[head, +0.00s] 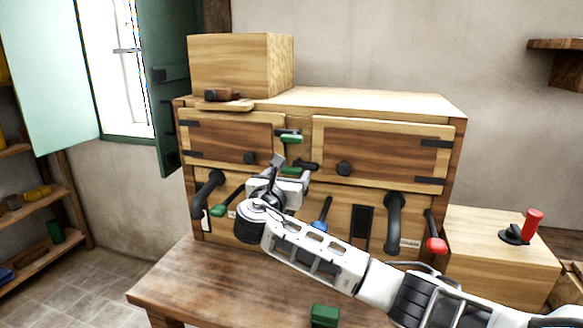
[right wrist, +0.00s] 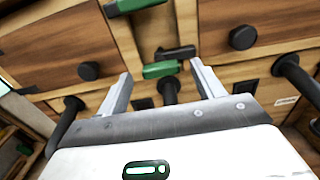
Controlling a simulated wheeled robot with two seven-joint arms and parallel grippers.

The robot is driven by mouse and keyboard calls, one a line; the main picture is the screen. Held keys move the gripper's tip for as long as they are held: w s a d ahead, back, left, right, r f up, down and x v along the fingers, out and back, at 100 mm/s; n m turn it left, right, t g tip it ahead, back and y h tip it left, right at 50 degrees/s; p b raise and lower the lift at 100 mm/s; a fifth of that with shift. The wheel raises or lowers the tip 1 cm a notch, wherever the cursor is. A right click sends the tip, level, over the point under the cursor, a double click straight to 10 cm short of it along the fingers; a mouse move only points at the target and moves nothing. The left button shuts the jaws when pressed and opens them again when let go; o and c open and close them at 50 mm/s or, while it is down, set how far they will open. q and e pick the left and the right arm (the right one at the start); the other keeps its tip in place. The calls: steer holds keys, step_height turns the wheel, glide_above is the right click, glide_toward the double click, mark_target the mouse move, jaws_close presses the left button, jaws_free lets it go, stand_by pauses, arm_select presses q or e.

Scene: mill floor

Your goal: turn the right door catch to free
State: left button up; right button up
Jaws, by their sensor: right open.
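The wooden cabinet has a left door (head: 225,138) and a right door (head: 380,150), both closed. On the post between them are two small catches, an upper one with a green grip (head: 291,139) and a lower one with a black bar (head: 306,165) and a green grip (right wrist: 160,70). Both lie about level; I cannot tell which belongs to the right door. My right gripper (head: 291,173) is open, in front of the lower catch. In the right wrist view its fingers (right wrist: 161,69) stand either side of the green grip, with no clear contact. My left gripper is out of view.
Each door has a round black knob, the right one (head: 344,168) near my gripper. Below are black curved handles (head: 394,222) and a blue-handled lever (head: 322,213). A green block (head: 324,315) lies on the table (head: 190,280). A red-handled lever (head: 532,225) stands at right.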

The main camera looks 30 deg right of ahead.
mark_target(290, 171)
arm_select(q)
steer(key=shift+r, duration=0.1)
arm_select(e)
steer(key=shift+x, duration=1.9)
steer(key=c, duration=1)
